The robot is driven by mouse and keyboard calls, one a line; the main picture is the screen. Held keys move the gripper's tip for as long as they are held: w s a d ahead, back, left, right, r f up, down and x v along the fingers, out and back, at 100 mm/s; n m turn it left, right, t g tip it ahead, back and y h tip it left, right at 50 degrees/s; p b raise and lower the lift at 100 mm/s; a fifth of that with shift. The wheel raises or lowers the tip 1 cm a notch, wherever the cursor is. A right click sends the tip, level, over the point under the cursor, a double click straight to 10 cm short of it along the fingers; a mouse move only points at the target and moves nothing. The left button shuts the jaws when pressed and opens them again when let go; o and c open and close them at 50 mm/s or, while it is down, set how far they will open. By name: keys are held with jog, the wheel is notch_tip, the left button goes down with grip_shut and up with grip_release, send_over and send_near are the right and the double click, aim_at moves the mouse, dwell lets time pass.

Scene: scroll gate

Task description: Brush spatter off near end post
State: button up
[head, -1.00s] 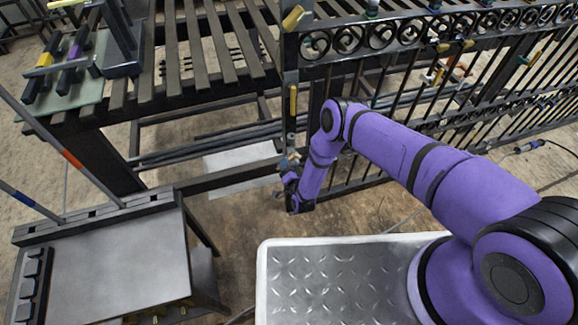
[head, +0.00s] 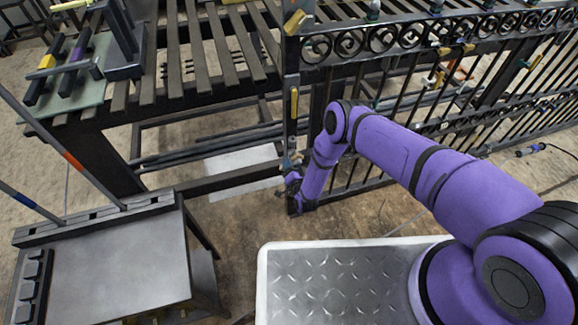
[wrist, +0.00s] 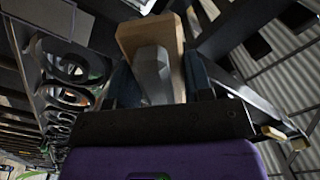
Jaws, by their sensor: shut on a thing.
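The near end post (head: 291,75) of the black scroll gate stands upright left of my arm in the head view. My gripper (head: 289,174) is low, at the post's lower part. The overlap hides whether it touches the post. In the wrist view my gripper (wrist: 158,98) is shut on a tool with a tan wooden block (wrist: 140,32) and a grey middle part (wrist: 152,75), which looks like the brush. Its bristles are not visible. I cannot make out spatter on the post.
Yellow-handled clamps (head: 294,22) sit on the gate (head: 400,40). A slatted bench (head: 215,50) stands left of the post, and a grey cart (head: 110,260) at lower left. Open floor lies below my gripper.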

aim_at(300, 165)
jog(key=shift+w+d, duration=0.15)
jog(key=shift+d, duration=0.55)
jog(key=shift+w+d, duration=0.15)
jog(key=shift+d, duration=0.55)
jog(key=shift+w+r, duration=0.15)
jog(key=shift+r, duration=0.3)
jog(key=shift+s+a, duration=0.3)
jog(key=shift+a, duration=0.7)
jog(key=shift+s+a, duration=0.3)
jog(key=shift+a, duration=0.65)
jog(key=shift+w+r, duration=0.1)
jog(key=shift+r, duration=0.4)
jog(key=shift+w+d, duration=0.3)
jog(key=shift+d, duration=0.7)
jog(key=shift+w+d, duration=0.25)
jog(key=shift+d, duration=0.7)
jog(key=shift+s, duration=0.1)
jog(key=shift+v, duration=3)
jog(key=shift+s, duration=0.1)
